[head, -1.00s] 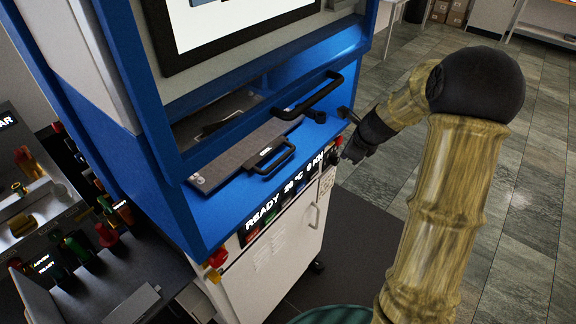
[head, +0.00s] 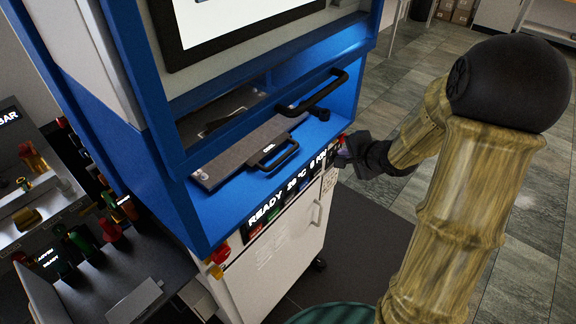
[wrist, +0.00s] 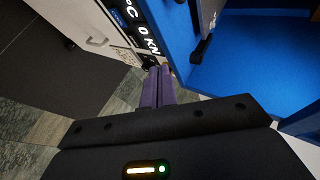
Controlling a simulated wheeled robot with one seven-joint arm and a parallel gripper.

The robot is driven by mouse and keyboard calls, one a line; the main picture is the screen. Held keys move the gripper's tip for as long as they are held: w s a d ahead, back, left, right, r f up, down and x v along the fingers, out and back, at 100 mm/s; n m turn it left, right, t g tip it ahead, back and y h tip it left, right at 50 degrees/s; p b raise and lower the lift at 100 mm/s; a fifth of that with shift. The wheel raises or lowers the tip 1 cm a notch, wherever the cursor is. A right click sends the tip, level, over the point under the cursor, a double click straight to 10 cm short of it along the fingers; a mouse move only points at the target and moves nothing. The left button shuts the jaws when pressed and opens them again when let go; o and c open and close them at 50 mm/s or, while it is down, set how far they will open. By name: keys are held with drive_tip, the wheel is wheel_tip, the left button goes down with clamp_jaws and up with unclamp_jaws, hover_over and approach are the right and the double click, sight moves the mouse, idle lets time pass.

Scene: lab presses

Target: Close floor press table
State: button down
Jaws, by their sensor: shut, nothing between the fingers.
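The floor press is a tall blue-framed machine (head: 205,205). Its table, a flat dark grey slab (head: 225,162), lies in the blue opening and sticks out toward the front; its rear part is hidden in shadow. A black handle (head: 275,156) is on the slab's front edge. My gripper (head: 342,155) is at the right end of the front panel, right of the table handle and apart from it. In the wrist view its purple fingers (wrist: 158,72) are together and empty, pointing at the panel's end; whether they touch it I cannot tell.
A black bar handle (head: 325,90) crosses the opening above the table. The READY panel (head: 265,215) sits below the blue ledge, over a white cabinet (head: 275,265). Another machine with coloured knobs (head: 85,240) stands at left. Tiled floor (head: 385,95) is clear at right.

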drive_tip(key=s+a+n+g+y, duration=0.2)
drive_tip(key=s+a+n+y, duration=0.2)
drive_tip(key=s+a, duration=0.2)
drive_tip(key=shift+s+a, duration=0.25)
drive_tip(key=shift+a, duration=0.15)
drive_tip(key=shift+w+a, duration=0.1)
drive_tip(key=shift+a, duration=0.05)
drive_tip(key=b+x, duration=0.2)
drive_tip(key=x, duration=0.8)
drive_tip(key=shift+f, duration=0.1)
drive_tip(key=shift+w+a+r+p, duration=0.25)
drive_tip(key=shift+w+a+p, duration=0.05)
drive_tip(key=shift+w+a, duration=0.15)
drive_tip(key=shift+w+a+r+p, duration=0.2)
drive_tip(key=shift+w+a+p, duration=0.05)
drive_tip(key=shift+w+a, duration=0.55)
drive_tip(key=shift+w, duration=0.1)
drive_tip(key=shift+r, duration=0.1)
